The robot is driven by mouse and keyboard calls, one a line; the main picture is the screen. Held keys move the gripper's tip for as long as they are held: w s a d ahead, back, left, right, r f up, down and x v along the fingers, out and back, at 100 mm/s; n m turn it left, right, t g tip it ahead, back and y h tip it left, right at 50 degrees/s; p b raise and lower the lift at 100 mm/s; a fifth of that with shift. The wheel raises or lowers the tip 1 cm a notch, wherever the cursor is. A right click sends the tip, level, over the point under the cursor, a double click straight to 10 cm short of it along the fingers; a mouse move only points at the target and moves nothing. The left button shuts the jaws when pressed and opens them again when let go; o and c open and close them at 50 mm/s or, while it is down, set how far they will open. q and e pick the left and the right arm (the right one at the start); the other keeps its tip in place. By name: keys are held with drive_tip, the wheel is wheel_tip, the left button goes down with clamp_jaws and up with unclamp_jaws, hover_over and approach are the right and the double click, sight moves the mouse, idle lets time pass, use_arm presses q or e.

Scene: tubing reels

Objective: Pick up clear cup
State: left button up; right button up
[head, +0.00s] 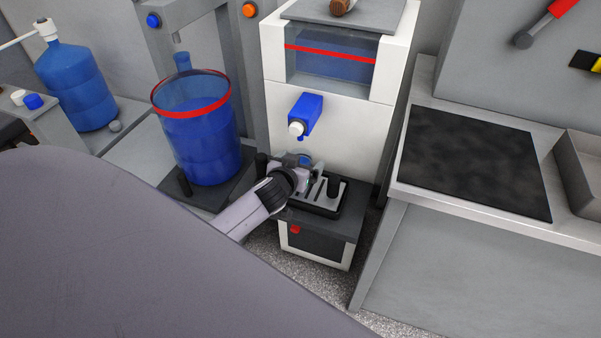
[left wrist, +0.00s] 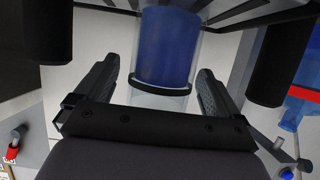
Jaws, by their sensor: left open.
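The clear cup (left wrist: 167,50) holds blue liquid and shows in the left wrist view, at the top middle. My left gripper (left wrist: 158,92) is open, with one finger on each side of the cup. A gap shows between the cup and each finger, and the jaws are not closed on it. In the head view my left gripper (head: 305,170) is at the dispenser's tray, under the blue tap. There the cup is mostly hidden by the gripper; only a small blue patch (head: 303,158) shows behind it. My right gripper is not in view.
The white dispenser (head: 340,130) has a blue tap (head: 306,114) just above my gripper. Its slotted black tray (head: 325,205) has dark posts. A large blue tank with a red rim (head: 200,140) stands close on the left. A grey counter (head: 490,235) is on the right.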

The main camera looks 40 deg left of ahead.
use_arm(q)
drive_tip(key=shift+c, duration=0.4)
drive_tip(key=c, duration=1)
drive_tip(key=shift+c, duration=0.2)
drive_tip(key=shift+r, duration=0.15)
